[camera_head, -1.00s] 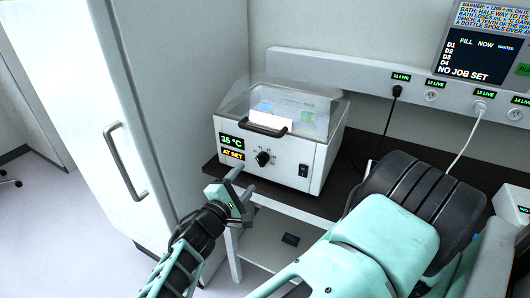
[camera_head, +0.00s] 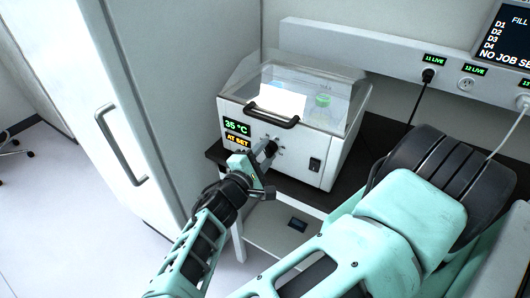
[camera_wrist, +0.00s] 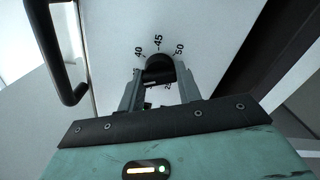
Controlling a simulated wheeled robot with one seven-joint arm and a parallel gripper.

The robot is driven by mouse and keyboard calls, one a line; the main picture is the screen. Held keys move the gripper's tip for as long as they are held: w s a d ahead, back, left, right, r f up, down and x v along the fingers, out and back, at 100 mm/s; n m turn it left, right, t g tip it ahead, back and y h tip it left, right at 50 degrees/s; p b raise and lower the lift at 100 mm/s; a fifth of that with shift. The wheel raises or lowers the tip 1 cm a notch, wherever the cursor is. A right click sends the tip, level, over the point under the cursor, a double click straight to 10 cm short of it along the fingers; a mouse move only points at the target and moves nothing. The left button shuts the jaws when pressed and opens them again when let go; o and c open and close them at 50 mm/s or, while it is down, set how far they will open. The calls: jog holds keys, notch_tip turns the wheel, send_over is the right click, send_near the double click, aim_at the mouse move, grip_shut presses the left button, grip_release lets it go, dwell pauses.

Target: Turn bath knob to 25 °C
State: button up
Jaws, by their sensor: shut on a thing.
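The water bath (camera_head: 262,153) is a white box with a clear lid on the dark bench. Its display (camera_head: 237,132) reads 35 °C with AT SET below. My gripper (camera_head: 268,168) is at the bath's front panel. In the wrist view my gripper (camera_wrist: 158,92) is shut on the black bath knob (camera_wrist: 158,68), one finger on each side. Dial marks 40, 45 and 50 show above the knob. The lower marks are mostly hidden by the fingers, and I cannot tell where the knob points.
The lid's dark handle (camera_head: 272,116) is just above the knob, and it also shows in the wrist view (camera_wrist: 62,60). A black rocker switch (camera_head: 315,165) is to the right on the panel. A white cabinet with a handle (camera_head: 120,146) stands at the left. A socket rail runs behind.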

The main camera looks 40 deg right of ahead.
jog(key=shift+c, duration=1.3)
jog(key=shift+n, duration=0.3)
jog(key=n+p, duration=0.2)
jog(key=n, duration=0.2)
jog(key=n+p, duration=0.2)
jog(key=n, duration=0.3)
jog(key=shift+n+p, duration=0.3)
jog(key=n+p, duration=0.1)
jog(key=n, duration=0.4)
jog(key=shift+s+f, duration=0.1)
jog(key=n+p, duration=0.1)
jog(key=n, duration=0.3)
jog(key=shift+n, duration=0.6)
